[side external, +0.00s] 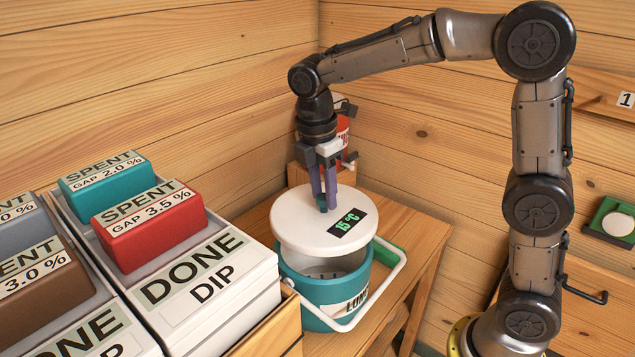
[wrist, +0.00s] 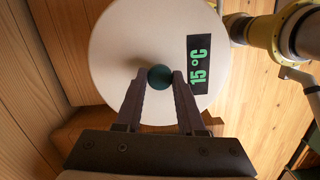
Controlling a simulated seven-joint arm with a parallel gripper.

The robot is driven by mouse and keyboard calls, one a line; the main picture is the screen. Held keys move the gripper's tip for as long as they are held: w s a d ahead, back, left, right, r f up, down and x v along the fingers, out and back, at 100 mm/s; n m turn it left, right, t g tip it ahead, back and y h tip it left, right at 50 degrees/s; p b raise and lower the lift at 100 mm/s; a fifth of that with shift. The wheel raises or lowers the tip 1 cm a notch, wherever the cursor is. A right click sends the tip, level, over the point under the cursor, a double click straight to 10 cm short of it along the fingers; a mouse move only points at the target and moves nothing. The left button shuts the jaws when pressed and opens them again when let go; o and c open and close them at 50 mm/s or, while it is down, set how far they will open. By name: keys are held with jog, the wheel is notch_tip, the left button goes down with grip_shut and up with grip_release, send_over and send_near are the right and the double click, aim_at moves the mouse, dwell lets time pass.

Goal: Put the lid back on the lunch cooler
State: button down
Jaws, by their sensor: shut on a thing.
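The lid (side external: 300,220) is a round cream disc with a dark 15 °C display and a small teal knob (wrist: 160,76). My gripper (side external: 324,206) is shut on the knob, and its two fingers flank it in the wrist view (wrist: 160,85). The lid hangs slightly tilted above the teal lunch cooler (side external: 303,300), with a gap at the front through which the pale inside shows. The back of the cooler's rim is hidden by the lid, so I cannot tell whether they touch there. The cooler's white handle (side external: 385,290) is swung down at its right front.
The cooler stands on a wooden table (side external: 415,240) in a corner of wooden walls. At left are white DONE DIP boxes (side external: 205,285) with teal (side external: 105,185) and red (side external: 148,225) SPENT blocks. A red and white object (side external: 343,130) is behind my gripper.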

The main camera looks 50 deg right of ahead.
aim_at(323, 217)
jog(key=shift+f, duration=3)
jog(key=shift+f, duration=0.15)
grip_release()
dwell(0.5)
jog(key=shift+r, duration=3.5)
grip_shut()
